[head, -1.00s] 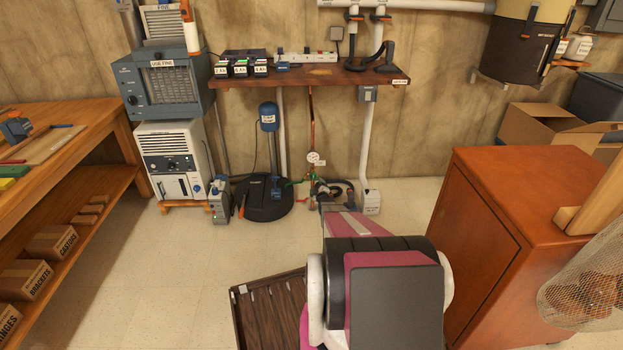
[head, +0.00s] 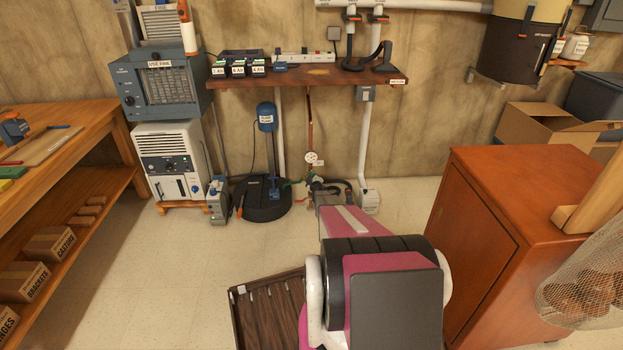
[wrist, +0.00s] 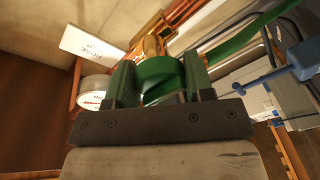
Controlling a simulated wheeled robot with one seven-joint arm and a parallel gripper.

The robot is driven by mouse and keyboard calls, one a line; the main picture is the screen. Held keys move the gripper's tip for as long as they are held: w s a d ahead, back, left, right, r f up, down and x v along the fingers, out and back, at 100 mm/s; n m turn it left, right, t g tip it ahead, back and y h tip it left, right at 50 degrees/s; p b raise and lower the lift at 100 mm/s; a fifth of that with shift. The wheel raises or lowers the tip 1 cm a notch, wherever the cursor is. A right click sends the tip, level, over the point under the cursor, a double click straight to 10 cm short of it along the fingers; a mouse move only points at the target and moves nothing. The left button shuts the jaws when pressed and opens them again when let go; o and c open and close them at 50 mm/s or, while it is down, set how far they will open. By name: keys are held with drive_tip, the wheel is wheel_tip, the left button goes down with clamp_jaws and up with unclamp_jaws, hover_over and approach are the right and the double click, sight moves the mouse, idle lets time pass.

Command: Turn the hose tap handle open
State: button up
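The hose tap is low by the back wall, with brass-coloured parts (wrist: 150,45) at the top of the wrist view. A green part (wrist: 163,78), seemingly the tap handle, lies between the fingers of my gripper (wrist: 160,85). The fingers are spread wide, one on each side of it; I cannot tell whether they touch it. A green strip (wrist: 245,38) runs to the upper right behind the right finger. A white label (wrist: 92,45) and a round gauge (wrist: 93,92) are to the left.
A white gauge (head: 311,159) sits on the copper pipe (head: 310,120). A blue pump on a black base (head: 263,202) stands left of the tap. A wooden shelf (head: 310,78) hangs above. An orange-brown cabinet (head: 480,240) is close on the right.

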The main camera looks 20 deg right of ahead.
drive_tip(key=shift+c, duration=1.1)
drive_tip(key=shift+m, duration=0.3)
drive_tip(key=m, duration=0.3)
drive_tip(key=shift+t, duration=0.3)
drive_tip(key=m+h, duration=0.1)
drive_tip(key=m, duration=0.4)
drive_tip(key=shift+t, duration=0.3)
drive_tip(key=m, duration=0.3)
drive_tip(key=m+h, duration=0.1)
drive_tip(key=m, duration=0.2)
drive_tip(key=shift+m+h, duration=1)
drive_tip(key=shift+m, duration=1.8)
drive_tip(key=shift+d, duration=0.1)
